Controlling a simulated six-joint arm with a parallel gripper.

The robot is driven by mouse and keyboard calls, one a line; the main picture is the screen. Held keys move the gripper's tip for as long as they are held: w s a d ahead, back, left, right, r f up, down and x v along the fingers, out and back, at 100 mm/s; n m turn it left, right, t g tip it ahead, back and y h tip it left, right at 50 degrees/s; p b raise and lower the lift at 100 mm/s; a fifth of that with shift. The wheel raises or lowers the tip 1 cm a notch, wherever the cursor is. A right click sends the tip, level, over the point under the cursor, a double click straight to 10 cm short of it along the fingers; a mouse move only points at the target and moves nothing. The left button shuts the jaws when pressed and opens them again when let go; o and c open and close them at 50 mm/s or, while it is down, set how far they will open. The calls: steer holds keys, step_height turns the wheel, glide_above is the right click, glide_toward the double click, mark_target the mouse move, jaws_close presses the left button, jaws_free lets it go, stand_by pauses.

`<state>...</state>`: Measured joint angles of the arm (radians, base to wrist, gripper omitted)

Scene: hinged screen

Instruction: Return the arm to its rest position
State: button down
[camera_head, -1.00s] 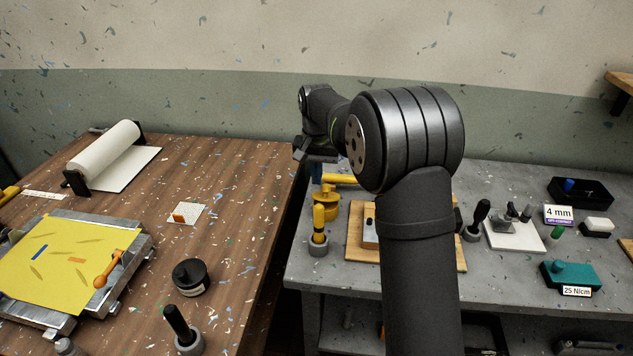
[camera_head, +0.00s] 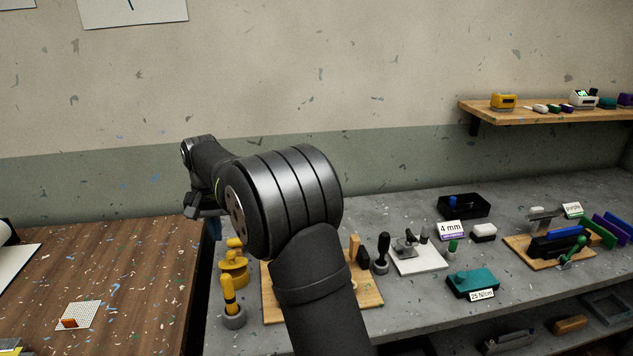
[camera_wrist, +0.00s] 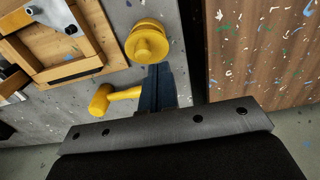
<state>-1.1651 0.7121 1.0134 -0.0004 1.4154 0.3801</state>
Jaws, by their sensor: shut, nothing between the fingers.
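My gripper (camera_wrist: 158,88) is shut and empty, its dark blue fingers together in the wrist view. The fingers point down over the grey bench's left edge, near the gap to the wooden table. Close by in that view are a yellow round spool-like piece (camera_wrist: 147,42) and a yellow mallet-shaped tool (camera_wrist: 112,97); I cannot tell the exact clearance. In the head view my arm reaches away across the picture, and the gripper's fingers (camera_head: 213,228) are small and partly hidden behind the wrist, beside the yellow piece (camera_head: 233,266).
The wooden table (camera_head: 130,275) lies left, with a small white grid card (camera_head: 78,315). The grey bench (camera_head: 405,205) is crowded: a yellow-handled tool (camera_head: 229,297), white plate (camera_head: 420,261), teal box (camera_head: 473,284) and black tray (camera_head: 465,205). A wall shelf (camera_head: 540,112) hangs right.

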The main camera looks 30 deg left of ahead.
mark_target(223, 263)
step_height(223, 263, down, 7)
steer(key=shift+f, duration=0.1)
steer(key=shift+r, duration=0.2)
step_height(223, 263, up, 7)
step_height(223, 263, down, 7)
step_height(223, 263, up, 10)
steer(key=s+a+f+n+y, duration=0.1)
steer(key=s+a+f+y, duration=0.1)
steer(key=s, duration=0.3)
steer(key=s+a+f+n+y, duration=0.2)
steer(key=s+y, duration=0.1)
steer(key=s, duration=0.2)
steer(key=shift+s+a+g, duration=0.15)
steer(key=shift+a+g, duration=0.05)
steer(key=shift+g, duration=0.1)
stand_by(0.9)
steer(key=shift+f, duration=0.1)
